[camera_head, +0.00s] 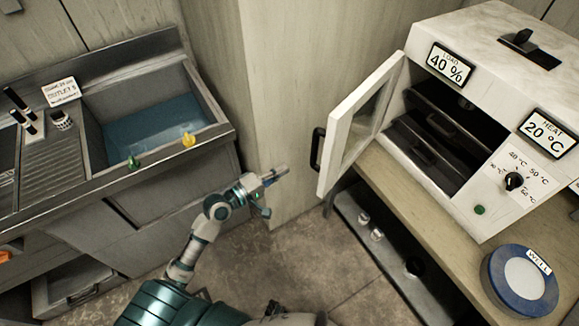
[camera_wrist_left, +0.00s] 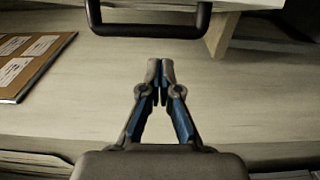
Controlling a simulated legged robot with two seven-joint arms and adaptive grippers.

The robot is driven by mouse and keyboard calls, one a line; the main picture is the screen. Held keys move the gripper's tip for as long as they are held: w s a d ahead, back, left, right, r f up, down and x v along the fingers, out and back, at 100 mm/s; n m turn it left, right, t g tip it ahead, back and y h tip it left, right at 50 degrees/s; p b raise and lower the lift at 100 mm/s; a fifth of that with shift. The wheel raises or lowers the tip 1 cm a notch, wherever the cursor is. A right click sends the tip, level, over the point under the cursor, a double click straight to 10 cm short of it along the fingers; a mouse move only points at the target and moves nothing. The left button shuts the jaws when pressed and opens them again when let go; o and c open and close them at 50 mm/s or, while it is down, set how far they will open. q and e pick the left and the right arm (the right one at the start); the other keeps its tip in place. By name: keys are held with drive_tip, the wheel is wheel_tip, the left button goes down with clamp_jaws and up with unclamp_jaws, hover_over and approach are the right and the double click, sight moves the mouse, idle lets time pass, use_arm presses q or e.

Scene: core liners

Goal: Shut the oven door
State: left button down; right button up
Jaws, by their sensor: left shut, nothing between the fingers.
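The white oven (camera_head: 480,210) stands on the counter at the right. Its door (camera_head: 335,150) with a window is swung wide open to the left, so the dark shelves (camera_head: 430,140) inside show. A black handle (camera_head: 317,149) sits on the door's outer face; a black bar handle also shows at the top of the left wrist view (camera_wrist_left: 145,31). My left gripper (camera_head: 277,175) is shut and empty, to the left of the door and its handle, apart from both. Its closed fingertips (camera_wrist_left: 160,68) point towards the bar handle in the left wrist view. My right gripper is not in view.
A sink (camera_head: 155,125) with water and small green and yellow taps is at the left. A blue round container labelled WELL (camera_head: 520,280) stands on the wooden counter (camera_head: 440,235). A lower shelf (camera_head: 385,260) holds small items. A brown board with papers (camera_wrist_left: 28,62) is at the wrist view's left.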

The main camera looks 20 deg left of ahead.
use_arm(q)
hover_over(312, 165)
drive_tip(key=s+a, duration=0.2)
drive_tip(key=a, duration=0.2)
drive_tip(key=d+p, duration=0.1)
drive_tip(key=d, duration=0.1)
drive_tip(key=s+d+p, duration=0.1)
drive_tip(key=d, duration=0.1)
drive_tip(key=shift+s+d, duration=0.1)
drive_tip(key=shift+d, duration=0.2)
drive_tip(key=shift+d+f, duration=0.15)
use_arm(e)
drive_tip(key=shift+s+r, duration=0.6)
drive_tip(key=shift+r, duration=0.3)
use_arm(q)
drive_tip(key=shift+s, duration=0.1)
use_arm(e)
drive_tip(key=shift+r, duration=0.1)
